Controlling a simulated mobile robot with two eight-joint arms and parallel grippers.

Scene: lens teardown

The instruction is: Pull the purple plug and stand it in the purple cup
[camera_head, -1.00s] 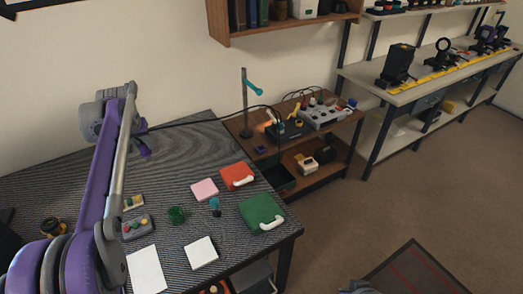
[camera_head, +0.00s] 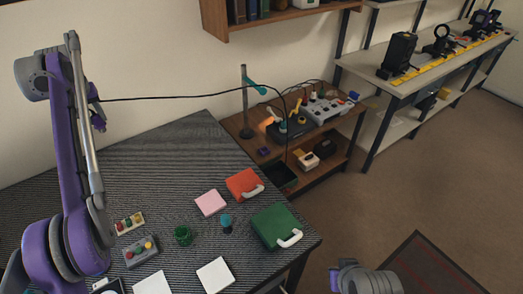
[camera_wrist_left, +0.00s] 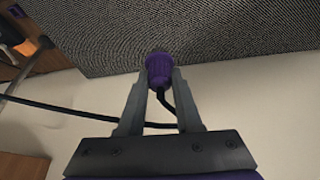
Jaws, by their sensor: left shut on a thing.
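My left gripper (camera_head: 97,115) is raised high at the left of the head view, in front of the wall beyond the striped table. In the left wrist view its two grey fingers (camera_wrist_left: 158,78) are shut on the purple plug (camera_wrist_left: 158,67), with a black cable (camera_wrist_left: 163,100) trailing from it. In the head view the plug is too small to tell from the gripper. The cable (camera_head: 180,97) runs right to the teal hook. My right gripper's fingers do not show.
The striped table (camera_head: 160,160) carries a green box (camera_head: 274,226), a red box (camera_head: 243,183), a green cup (camera_head: 183,235) and button boxes (camera_head: 140,251). A post with a teal hook (camera_head: 255,86) stands on the side table near a black device (camera_head: 289,127). Part of my right arm shows at bottom.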

